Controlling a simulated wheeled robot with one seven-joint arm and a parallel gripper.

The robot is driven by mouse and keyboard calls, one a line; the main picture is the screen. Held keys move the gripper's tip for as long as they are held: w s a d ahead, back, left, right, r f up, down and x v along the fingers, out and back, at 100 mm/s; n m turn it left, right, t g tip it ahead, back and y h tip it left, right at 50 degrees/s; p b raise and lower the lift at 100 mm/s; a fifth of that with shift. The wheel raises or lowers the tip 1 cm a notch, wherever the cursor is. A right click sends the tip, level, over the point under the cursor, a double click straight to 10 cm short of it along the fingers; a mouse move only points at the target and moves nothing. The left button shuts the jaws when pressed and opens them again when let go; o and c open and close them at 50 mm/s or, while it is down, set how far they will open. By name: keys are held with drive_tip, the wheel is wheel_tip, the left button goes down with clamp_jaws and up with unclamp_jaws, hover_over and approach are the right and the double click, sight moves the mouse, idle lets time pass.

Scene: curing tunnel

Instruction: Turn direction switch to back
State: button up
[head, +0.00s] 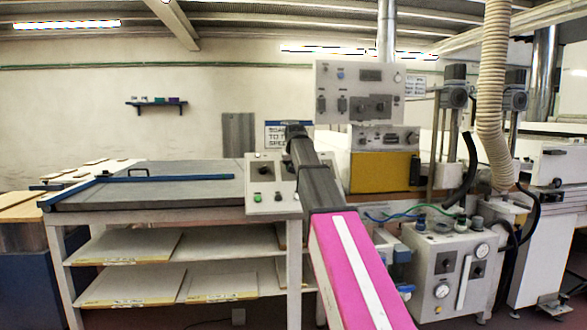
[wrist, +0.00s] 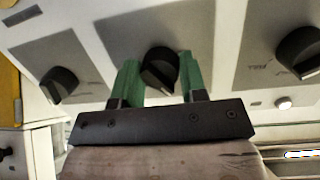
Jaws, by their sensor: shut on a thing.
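My gripper (wrist: 158,82) has green fingers and is shut on a black rotary knob (wrist: 160,68) in the middle of the wrist view. One finger lies on each side of the knob, which sits on a grey plate of a pale panel. I cannot read a label that tells whether this knob is the direction switch. In the head view my arm reaches up toward the control panels, and the fingers and held knob cannot be made out there.
In the wrist view, similar black knobs stand to the left (wrist: 60,84) and right (wrist: 300,50), with a white button (wrist: 283,103) at right. The head view shows a tall control panel (head: 335,80), a yellow housing (head: 380,175) and a grey-topped table (head: 150,190).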

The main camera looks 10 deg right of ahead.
drive_tip(key=shift+s+n, duration=0.1)
drive_tip(key=shift+n, duration=1)
drive_tip(key=shift+h, duration=0.3)
drive_tip(key=o, duration=0.7)
drive_tip(key=shift+c, duration=0.2)
drive_tip(key=v, duration=1)
drive_tip(key=shift+s+r, duration=0.25)
drive_tip(key=shift+s, duration=0.05)
